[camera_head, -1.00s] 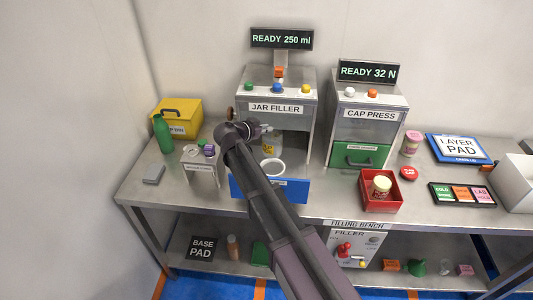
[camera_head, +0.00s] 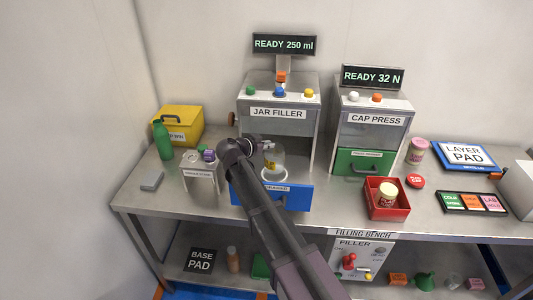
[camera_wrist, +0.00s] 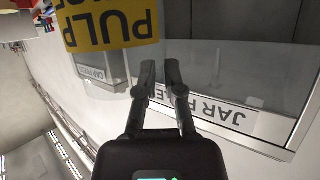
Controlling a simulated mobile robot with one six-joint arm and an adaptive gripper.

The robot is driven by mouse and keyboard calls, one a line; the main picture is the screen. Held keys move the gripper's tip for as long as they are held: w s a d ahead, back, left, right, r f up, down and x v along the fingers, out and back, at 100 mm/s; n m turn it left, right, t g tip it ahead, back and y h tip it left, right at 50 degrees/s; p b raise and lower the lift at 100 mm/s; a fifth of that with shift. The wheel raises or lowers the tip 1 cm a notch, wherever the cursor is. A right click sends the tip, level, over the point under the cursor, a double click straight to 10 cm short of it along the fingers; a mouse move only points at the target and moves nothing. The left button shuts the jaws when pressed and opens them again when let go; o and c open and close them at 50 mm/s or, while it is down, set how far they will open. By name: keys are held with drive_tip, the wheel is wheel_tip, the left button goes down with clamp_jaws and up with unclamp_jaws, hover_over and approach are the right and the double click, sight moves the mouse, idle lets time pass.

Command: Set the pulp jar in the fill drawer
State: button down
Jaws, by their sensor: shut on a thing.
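The pulp jar (camera_head: 274,163) is clear with a yellow label. Its label (camera_wrist: 112,27) reads PULP, upside down, in the wrist view. My gripper (camera_head: 266,147) is shut on the jar near its upper part. The fingertips (camera_wrist: 160,68) meet the jar in the wrist view. The blue fill drawer (camera_head: 292,197) is pulled out below the jar filler (camera_head: 279,113). The jar is upright over the drawer's white round seat (camera_head: 265,177). I cannot tell whether its base touches the seat.
The cap press (camera_head: 375,119) stands right of the filler, its green drawer (camera_head: 358,161) shut. A red tray (camera_head: 387,210) holds a cream-topped jar. A small stand (camera_head: 199,177), green bottle (camera_head: 163,141) and yellow bin (camera_head: 180,123) are at left.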

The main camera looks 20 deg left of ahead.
drive_tip(key=shift+f+b, duration=1.85)
drive_tip(key=shift+f, duration=0.1)
drive_tip(key=shift+f, duration=0.15)
drive_tip(key=c, duration=0.8)
unclamp_jaws()
drive_tip(key=shift+o, duration=0.2)
drive_tip(key=shift+r, duration=0.25)
drive_tip(key=shift+s+a+r, duration=0.1)
drive_tip(key=shift+s, duration=0.1)
drive_tip(key=p+v, duration=0.4)
drive_tip(key=v, duration=0.7)
drive_tip(key=shift+s+p, duration=0.2)
drive_tip(key=shift+p, duration=0.1)
